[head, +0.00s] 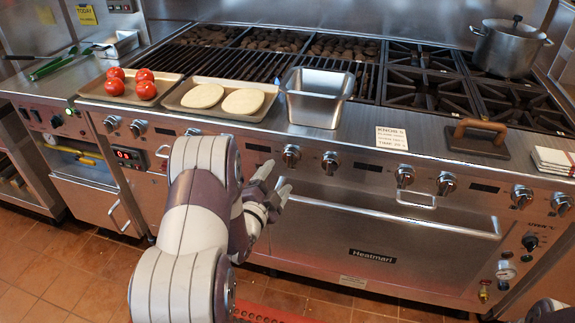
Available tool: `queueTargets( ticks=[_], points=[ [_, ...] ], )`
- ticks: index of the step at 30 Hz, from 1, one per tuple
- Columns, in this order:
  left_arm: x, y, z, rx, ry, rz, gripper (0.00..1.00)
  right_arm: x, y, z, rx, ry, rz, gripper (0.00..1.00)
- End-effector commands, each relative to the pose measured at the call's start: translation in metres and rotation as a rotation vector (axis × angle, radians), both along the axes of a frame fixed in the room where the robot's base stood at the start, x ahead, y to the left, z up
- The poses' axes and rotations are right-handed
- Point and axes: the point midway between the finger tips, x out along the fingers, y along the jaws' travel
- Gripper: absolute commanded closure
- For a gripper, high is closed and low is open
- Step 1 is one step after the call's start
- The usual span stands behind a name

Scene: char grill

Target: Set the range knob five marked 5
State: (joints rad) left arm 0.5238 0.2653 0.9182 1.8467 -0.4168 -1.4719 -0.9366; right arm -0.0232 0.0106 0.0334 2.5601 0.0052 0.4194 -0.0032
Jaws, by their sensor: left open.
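A row of round metal range knobs runs along the front panel of the range. One knob (291,155) is just above and to the right of my left gripper (277,181), and another knob (330,162) is to its right. More knobs stand farther right, such as one (404,175) and another (446,183), and at the left (112,123). The number markings are too small to read, so I cannot tell which knob is marked 5. My left gripper is open and empty, in front of the panel with its fingertips toward it.
An oven handle (400,222) runs below the knobs, right of my left gripper. On the range top are a tomato tray (125,98), a tray with flat bread rounds (187,106), a metal pan (315,110), a press (478,148) and a pot (508,50).

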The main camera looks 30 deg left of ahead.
Motion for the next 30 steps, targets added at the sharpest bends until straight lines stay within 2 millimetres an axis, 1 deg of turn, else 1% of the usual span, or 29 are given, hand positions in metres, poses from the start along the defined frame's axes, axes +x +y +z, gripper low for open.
queueTargets(
  ticks=[1,3,6,9,13,20,23,24,25,26,30],
  points=[
    [0.014,0.001,-0.001,0.001,-0.001,-0.003,0.24,0.000,0.000,-0.001,0.000,0.000,0.000,1.00],
    [0.031,0.002,-0.001,0.000,0.000,-0.002,0.24,0.000,0.000,-0.002,0.000,0.000,0.000,1.00],
    [0.052,0.005,-0.001,-0.002,0.000,-0.001,0.24,0.000,0.000,-0.003,0.000,0.000,0.000,1.00],
    [0.066,0.007,0.000,-0.001,0.001,-0.001,0.24,0.000,0.000,-0.004,0.000,0.000,0.000,1.00],
    [0.075,0.008,0.000,-0.002,0.002,0.000,0.24,0.000,0.000,-0.004,0.000,0.000,0.000,1.00],
    [0.075,0.008,0.000,-0.002,0.003,0.001,0.24,0.000,0.000,-0.004,0.000,0.000,0.000,1.00],
    [0.075,0.008,0.000,-0.003,0.002,0.001,0.54,0.000,0.000,-0.004,0.000,0.000,0.000,1.00],
    [0.075,0.008,0.000,-0.003,0.002,0.001,0.67,0.000,0.000,-0.004,0.000,0.000,0.000,1.00],
    [0.075,0.008,0.000,-0.003,0.002,0.001,0.76,0.000,0.000,-0.004,0.000,0.000,0.000,1.00],
    [0.075,0.008,0.000,-0.003,0.002,0.001,0.80,0.000,0.000,-0.004,0.000,0.000,0.000,1.00],
    [0.075,0.008,0.000,-0.005,0.002,0.001,0.80,0.000,0.000,-0.004,0.000,0.000,0.000,1.00]
  ],
)
